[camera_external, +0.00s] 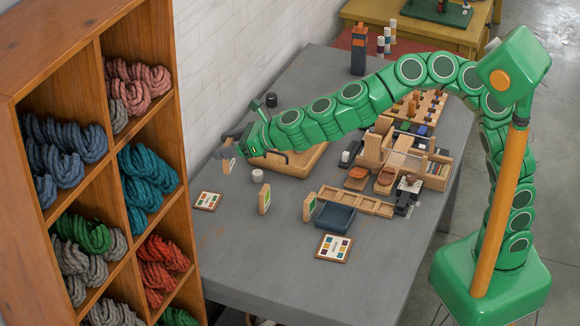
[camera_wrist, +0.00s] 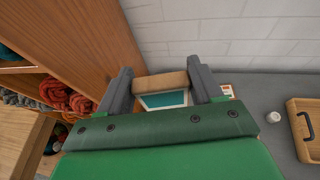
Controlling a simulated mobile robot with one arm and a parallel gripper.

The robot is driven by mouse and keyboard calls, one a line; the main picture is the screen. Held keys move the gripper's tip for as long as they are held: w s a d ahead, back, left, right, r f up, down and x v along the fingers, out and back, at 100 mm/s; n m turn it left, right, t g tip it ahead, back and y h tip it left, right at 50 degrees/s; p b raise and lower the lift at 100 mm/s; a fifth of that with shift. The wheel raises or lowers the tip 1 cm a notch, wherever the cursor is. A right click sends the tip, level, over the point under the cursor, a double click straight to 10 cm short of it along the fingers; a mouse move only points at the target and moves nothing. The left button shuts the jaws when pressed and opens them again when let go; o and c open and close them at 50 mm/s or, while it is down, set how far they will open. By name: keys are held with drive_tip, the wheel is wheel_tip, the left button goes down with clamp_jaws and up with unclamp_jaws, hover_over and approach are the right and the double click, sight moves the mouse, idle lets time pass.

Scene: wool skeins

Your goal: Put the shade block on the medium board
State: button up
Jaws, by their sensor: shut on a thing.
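My gripper (camera_external: 228,152) is shut on a small wooden block (camera_external: 229,165), held up at the left end of the grey table near the wall. In the wrist view the block (camera_wrist: 160,82) sits between the two dark fingers (camera_wrist: 161,90), with a pale-framed teal face. Two flat boards with coloured squares lie on the table: one (camera_external: 207,201) at the left, near the shelf, and a larger one (camera_external: 334,248) at the front. I cannot tell which is the medium board. Part of a coloured board (camera_wrist: 227,91) shows beside the right finger in the wrist view.
Two similar blocks stand upright on the table, one (camera_external: 264,199) left of another (camera_external: 309,207). A blue-grey tray (camera_external: 335,217), a white round pot (camera_external: 257,176) and a wooden tray with a dark handle (camera_external: 291,164) are nearby. A wool shelf (camera_external: 105,182) rises at the left.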

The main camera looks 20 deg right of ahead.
sight(233, 144)
drive_tip(key=shift+w+d+n+g+y, duration=0.1)
drive_tip(key=shift+d+n+g+y, duration=0.75)
drive_tip(key=shift+d, duration=0.65)
drive_tip(key=s+d+n+g+h, duration=0.1)
drive_tip(key=s+d+n+g, duration=0.45)
drive_tip(key=d, duration=0.65)
drive_tip(key=s+d+n+g+h, duration=0.1)
drive_tip(key=s+d+n+g, duration=0.5)
drive_tip(key=d, duration=0.6)
drive_tip(key=s+d+n+g+h, duration=0.1)
drive_tip(key=s+d+n+g, duration=0.25)
drive_tip(key=s+d, duration=0.55)
wheel_tip(233, 144, down, 18)
drive_tip(key=w+d, duration=0.2)
drive_tip(key=shift+m, duration=0.45)
drive_tip(key=shift+w+a+f, duration=1.6)
drive_tip(key=shift+a+f, duration=0.15)
drive_tip(key=shift+f, duration=0.4)
drive_tip(key=shift+w+a+f, duration=1.6)
drive_tip(key=shift+a+f, duration=0.1)
drive_tip(key=shift+f, duration=0.45)
drive_tip(key=shift+w+a+f, duration=1.6)
drive_tip(key=shift+a+f, duration=0.15)
drive_tip(key=shift+f, duration=0.4)
drive_tip(key=o, duration=1.1)
drive_tip(key=shift+f, duration=0.1)
drive_tip(key=shift+c, duration=0.2)
